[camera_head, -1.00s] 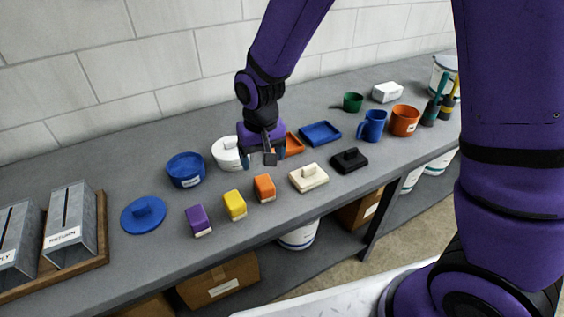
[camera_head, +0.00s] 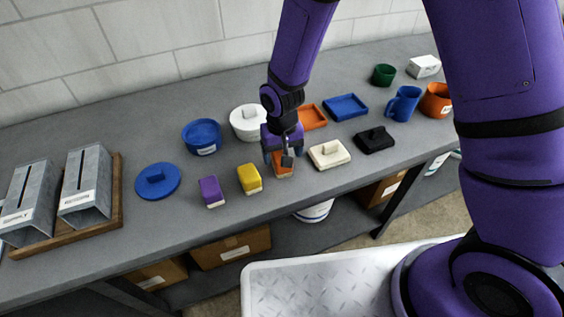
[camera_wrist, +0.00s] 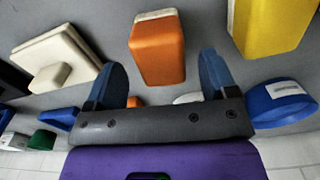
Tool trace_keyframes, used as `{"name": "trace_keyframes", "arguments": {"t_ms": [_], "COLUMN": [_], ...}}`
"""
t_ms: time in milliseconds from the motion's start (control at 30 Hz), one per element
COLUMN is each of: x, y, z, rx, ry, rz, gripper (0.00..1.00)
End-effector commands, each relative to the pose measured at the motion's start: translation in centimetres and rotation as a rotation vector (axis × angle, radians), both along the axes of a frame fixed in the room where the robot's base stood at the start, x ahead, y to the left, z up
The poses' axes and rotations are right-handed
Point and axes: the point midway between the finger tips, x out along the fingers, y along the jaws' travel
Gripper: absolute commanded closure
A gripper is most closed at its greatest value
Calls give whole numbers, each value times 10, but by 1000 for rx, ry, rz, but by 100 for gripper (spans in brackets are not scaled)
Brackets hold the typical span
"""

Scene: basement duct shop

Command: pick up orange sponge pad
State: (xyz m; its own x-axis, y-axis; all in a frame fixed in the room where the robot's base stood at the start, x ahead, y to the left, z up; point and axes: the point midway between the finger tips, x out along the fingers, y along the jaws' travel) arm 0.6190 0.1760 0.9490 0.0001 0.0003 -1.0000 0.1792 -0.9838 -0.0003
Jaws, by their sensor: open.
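The orange sponge pad (camera_head: 283,170) stands on the grey bench between the yellow sponge pad (camera_head: 249,179) and a cream lidded block (camera_head: 329,154). It has a pale base layer. In the wrist view the orange sponge pad (camera_wrist: 158,50) lies ahead of and between my two blue fingers. My gripper (camera_head: 282,158) is open and empty, over or just behind the orange sponge pad, and partly hides it in the head view. In the wrist view my gripper (camera_wrist: 162,78) shows both fingers spread wider than the pad. I cannot tell the exact height gap.
A purple sponge pad (camera_head: 211,192) and a blue lid (camera_head: 158,181) lie to the left. A white pot (camera_head: 247,122), an orange tray (camera_head: 312,117) and a blue tray (camera_head: 345,107) are behind. A black block (camera_head: 374,140) is to the right. Bare bench (camera_head: 150,235) lies in front.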

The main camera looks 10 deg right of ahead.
Motion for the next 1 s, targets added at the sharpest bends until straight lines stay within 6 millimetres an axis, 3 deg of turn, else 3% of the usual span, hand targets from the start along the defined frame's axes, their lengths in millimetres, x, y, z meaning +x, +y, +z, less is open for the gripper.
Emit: {"name": "trace_keyframes", "arguments": {"t_ms": [200,567,800,1000], "x": [-4,-3,-3,-3], "y": [1,1,1,1], "z": [-29,-37,-37,-37], "rx": [-1,0,0,0], "ry": [2,-1,-1,-1], "rz": [1,1,0,1], "gripper": [21,21,74,75]}}
